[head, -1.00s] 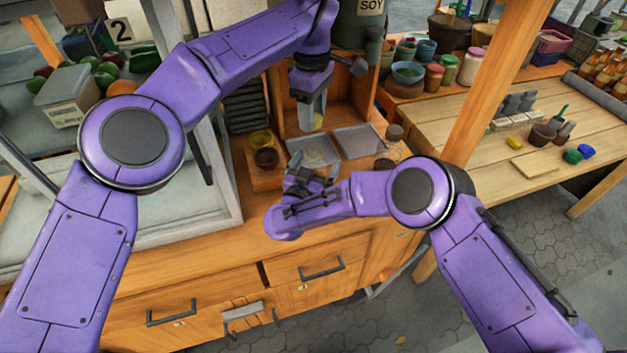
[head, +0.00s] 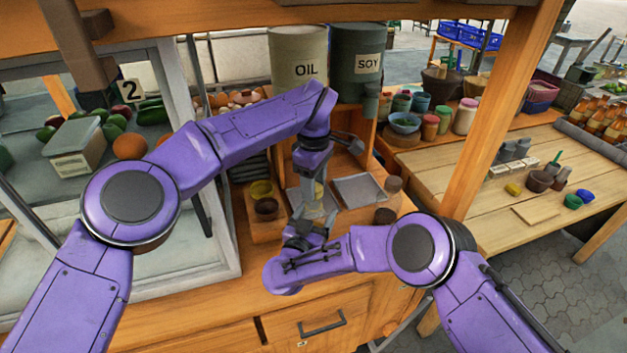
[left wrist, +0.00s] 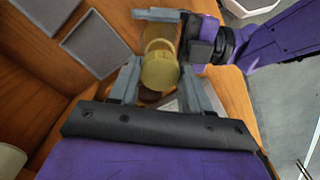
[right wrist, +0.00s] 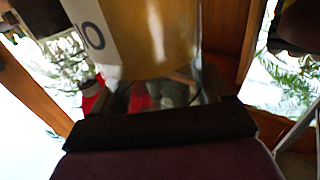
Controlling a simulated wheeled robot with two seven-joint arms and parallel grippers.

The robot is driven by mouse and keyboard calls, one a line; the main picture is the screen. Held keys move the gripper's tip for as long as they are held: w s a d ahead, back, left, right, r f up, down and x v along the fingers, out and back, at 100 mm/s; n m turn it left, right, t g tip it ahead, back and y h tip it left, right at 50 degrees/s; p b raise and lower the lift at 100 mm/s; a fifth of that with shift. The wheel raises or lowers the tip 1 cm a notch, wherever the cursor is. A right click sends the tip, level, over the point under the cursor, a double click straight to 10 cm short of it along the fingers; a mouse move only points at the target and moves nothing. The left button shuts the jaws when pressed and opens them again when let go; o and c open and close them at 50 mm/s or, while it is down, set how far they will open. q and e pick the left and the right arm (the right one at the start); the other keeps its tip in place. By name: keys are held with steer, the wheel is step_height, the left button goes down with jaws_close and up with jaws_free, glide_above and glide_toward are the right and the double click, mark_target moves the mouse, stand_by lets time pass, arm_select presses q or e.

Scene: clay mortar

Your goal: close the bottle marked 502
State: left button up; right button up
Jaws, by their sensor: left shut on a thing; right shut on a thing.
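My left gripper (head: 313,186) points down from above, shut on a round yellow piece (left wrist: 158,72), seemingly a lid, which shows between its fingers in the left wrist view. My right gripper (head: 308,232) comes in from the right, just below the left one, and is shut on an amber-yellow bottle (right wrist: 150,35). The bottle's white label (right wrist: 90,25) shows only part of its number in the right wrist view. In the head view the bottle (head: 318,193) is mostly hidden by my grippers. I cannot tell whether the lid touches the bottle.
A yellow jar (head: 262,190) and a brown jar (head: 266,209) stand on a wooden block to the left.

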arm_select(q)
steer(key=shift+f, duration=0.1)
stand_by(0.3)
steer(key=shift+f, duration=0.75)
steer(key=shift+f, duration=0.55)
arm_select(e)
jaws_close()
arm_select(q)
steer(key=m, duration=0.2)
steer(key=shift+m, duration=0.3)
steer(key=m, duration=1)
